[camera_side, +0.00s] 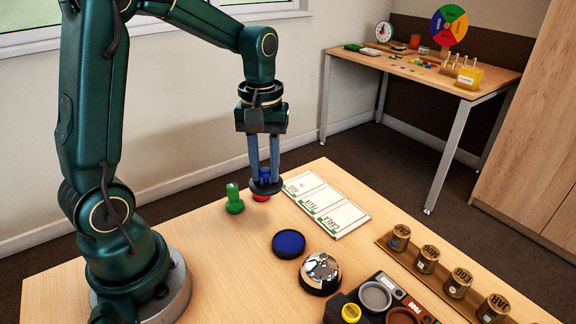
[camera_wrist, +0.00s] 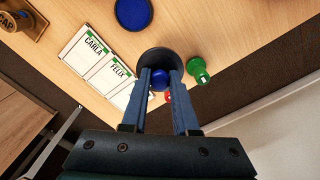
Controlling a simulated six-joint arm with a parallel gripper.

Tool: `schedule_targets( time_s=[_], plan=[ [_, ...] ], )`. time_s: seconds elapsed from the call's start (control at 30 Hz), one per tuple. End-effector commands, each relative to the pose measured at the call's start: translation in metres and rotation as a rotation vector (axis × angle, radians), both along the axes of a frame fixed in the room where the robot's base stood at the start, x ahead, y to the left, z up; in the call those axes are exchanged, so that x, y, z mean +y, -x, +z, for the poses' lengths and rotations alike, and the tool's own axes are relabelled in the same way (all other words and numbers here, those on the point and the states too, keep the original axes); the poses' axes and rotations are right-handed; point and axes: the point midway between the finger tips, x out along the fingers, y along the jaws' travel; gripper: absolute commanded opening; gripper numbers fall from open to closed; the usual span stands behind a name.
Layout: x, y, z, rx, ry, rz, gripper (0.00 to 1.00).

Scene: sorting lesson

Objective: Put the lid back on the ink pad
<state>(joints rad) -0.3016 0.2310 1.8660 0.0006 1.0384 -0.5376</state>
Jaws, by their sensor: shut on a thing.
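The lid is a dark round disc (camera_side: 267,187), held at the tips of my gripper (camera_side: 264,180) and roughly level. It also shows in the wrist view (camera_wrist: 158,60). A blue rounded shape (camera_wrist: 159,80) shows between the fingers; I cannot tell whether it is the lid's knob or a stamp behind. The ink pad (camera_side: 288,243) is a round, blue, uncovered disc on the table, nearer the side camera than my gripper. In the wrist view the pad (camera_wrist: 133,12) is at the top, apart from the lid.
A green stamp (camera_side: 234,200) stands beside the lid, and a red thing (camera_side: 261,198) shows just under it. Name cards (camera_side: 326,205) lie to the right. A silver bell (camera_side: 320,272) stands close to the pad. Several wooden stamps (camera_side: 428,259) line the right edge.

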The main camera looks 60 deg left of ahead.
Motion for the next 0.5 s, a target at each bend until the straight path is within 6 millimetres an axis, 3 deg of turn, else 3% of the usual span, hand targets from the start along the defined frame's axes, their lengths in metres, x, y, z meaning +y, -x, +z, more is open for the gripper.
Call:
schedule_targets(
  time_s=[0.3, 0.5],
  plan=[
    [-0.061, 0.001, -0.009, -0.002, -0.002, 0.017, 0.0],
    [-0.082, 0.005, -0.012, 0.003, -0.002, -0.053, 0.0]
  ],
)
